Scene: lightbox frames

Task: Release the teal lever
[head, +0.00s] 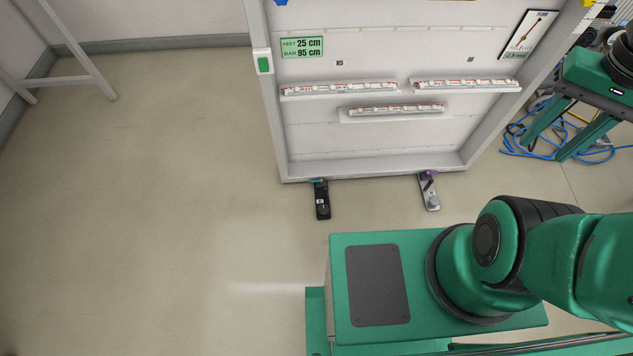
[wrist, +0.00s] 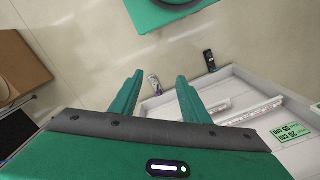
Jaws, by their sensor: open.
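The teal lever (head: 318,181) is a small bar at the top of a black floor clamp (head: 322,199), at the lower left of the big white frame (head: 275,120). My gripper (wrist: 158,78) is open and empty, with two green fingers. It is well above the floor, apart from both clamps. It is outside the head view.
A silver clamp (head: 430,192) with a purple lever (head: 429,173) stands at the frame's lower right; it also shows between the fingers in the wrist view (wrist: 155,84). Blue cables (head: 540,135) and a green stand (head: 598,85) are at right.

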